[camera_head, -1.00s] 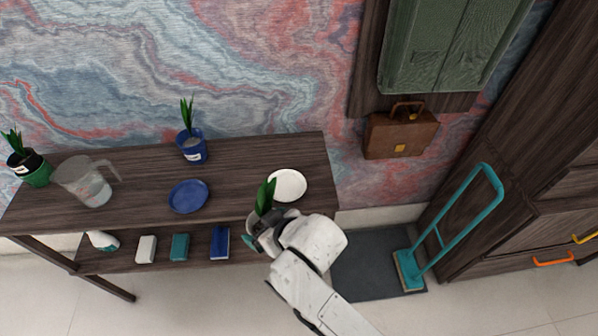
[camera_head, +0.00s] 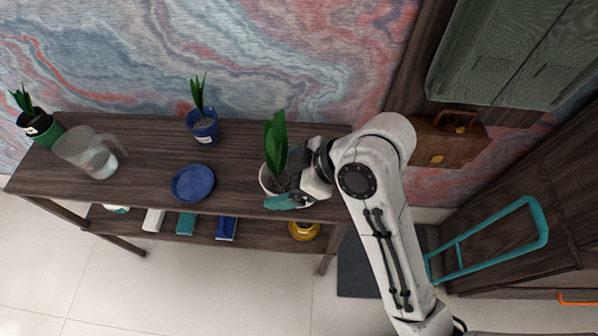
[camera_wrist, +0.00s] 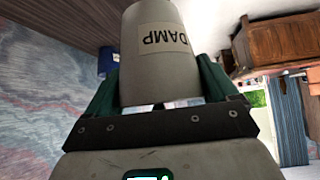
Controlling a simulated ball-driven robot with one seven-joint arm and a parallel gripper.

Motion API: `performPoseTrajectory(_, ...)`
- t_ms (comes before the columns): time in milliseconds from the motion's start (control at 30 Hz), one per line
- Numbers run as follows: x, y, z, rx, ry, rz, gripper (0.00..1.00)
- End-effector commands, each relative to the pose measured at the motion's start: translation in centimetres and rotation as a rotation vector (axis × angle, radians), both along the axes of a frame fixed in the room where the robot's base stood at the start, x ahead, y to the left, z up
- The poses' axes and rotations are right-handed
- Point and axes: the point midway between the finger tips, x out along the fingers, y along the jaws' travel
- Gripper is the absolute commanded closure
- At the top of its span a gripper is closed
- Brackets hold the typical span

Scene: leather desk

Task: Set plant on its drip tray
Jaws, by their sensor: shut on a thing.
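My gripper (camera_head: 292,188) is shut on a pale grey-white pot (camera_head: 265,182) with dark soil and upright green leaves, at the right part of the tabletop. In the wrist view the pot (camera_wrist: 160,55) sits between the green fingers and bears a label reading "DAMP", seen upside down. A white round tray showed earlier at this right part of the table; it cannot be made out now, with the pot and gripper in front. I cannot tell whether the pot touches anything below. A blue tray (camera_head: 193,183) lies empty at mid-table.
A blue potted plant (camera_head: 203,128) stands behind the blue tray. A glass jug (camera_head: 88,152) and a green potted plant (camera_head: 42,128) stand at the left. The lower shelf holds boxes and a yellow pot (camera_head: 304,231). A brown briefcase (camera_head: 448,139) is at the right.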

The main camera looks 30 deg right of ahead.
Motion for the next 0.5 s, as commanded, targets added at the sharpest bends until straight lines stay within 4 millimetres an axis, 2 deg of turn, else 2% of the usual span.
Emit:
performPoseTrajectory(100, 1.7, -2.3, -0.9, 0.002, -0.001, -0.006, 0.60)
performPoseTrajectory(200, 2.4, -3.4, -3.0, 0.002, 0.003, -0.005, 0.60)
performPoseTrajectory(333, 3.4, -4.7, -4.9, 0.002, 0.002, -0.004, 0.60)
performPoseTrajectory(500, 4.1, -5.5, -6.2, 0.001, -0.002, -0.003, 0.60)
